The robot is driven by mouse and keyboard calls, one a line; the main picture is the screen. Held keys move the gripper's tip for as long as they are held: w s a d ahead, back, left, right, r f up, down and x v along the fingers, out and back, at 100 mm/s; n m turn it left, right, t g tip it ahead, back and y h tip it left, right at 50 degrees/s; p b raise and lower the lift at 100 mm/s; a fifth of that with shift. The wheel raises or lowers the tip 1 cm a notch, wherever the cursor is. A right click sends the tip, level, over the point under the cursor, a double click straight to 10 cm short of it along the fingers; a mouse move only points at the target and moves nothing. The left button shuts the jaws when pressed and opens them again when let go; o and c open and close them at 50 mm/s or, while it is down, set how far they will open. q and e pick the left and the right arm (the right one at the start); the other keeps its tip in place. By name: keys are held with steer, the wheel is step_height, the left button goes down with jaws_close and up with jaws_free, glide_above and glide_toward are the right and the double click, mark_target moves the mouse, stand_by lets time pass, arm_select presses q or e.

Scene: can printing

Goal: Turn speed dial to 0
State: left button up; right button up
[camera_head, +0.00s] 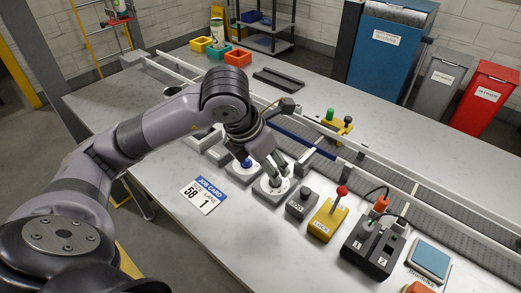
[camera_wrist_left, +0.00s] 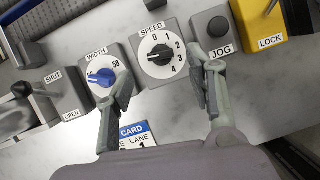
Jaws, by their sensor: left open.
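The speed dial (camera_wrist_left: 159,50) is a black round knob on a grey box labelled SPEED, with numbers 0 to 4 around its upper and right side. A pale line crosses the knob, but I cannot tell surely which number it points to. In the head view the dial (camera_head: 268,190) is partly hidden by my left gripper (camera_head: 275,172), which hangs just over it. In the left wrist view the left gripper (camera_wrist_left: 163,75) is open, with one finger on each side of the dial box; contact with the knob is not visible. My right gripper is not in view.
The blue width dial (camera_wrist_left: 102,77) is close beside the left finger. The JOG button (camera_wrist_left: 218,28) is by the other finger. The yellow LOCK box (camera_head: 327,219) with a red-topped lever stands further right. A job card (camera_head: 203,196) lies on the table in front.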

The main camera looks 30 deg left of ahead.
arm_select(q)
steer(key=v, duration=0.6)
steer(key=shift+r, duration=0.35)
steer(key=shift+s, duration=0.15)
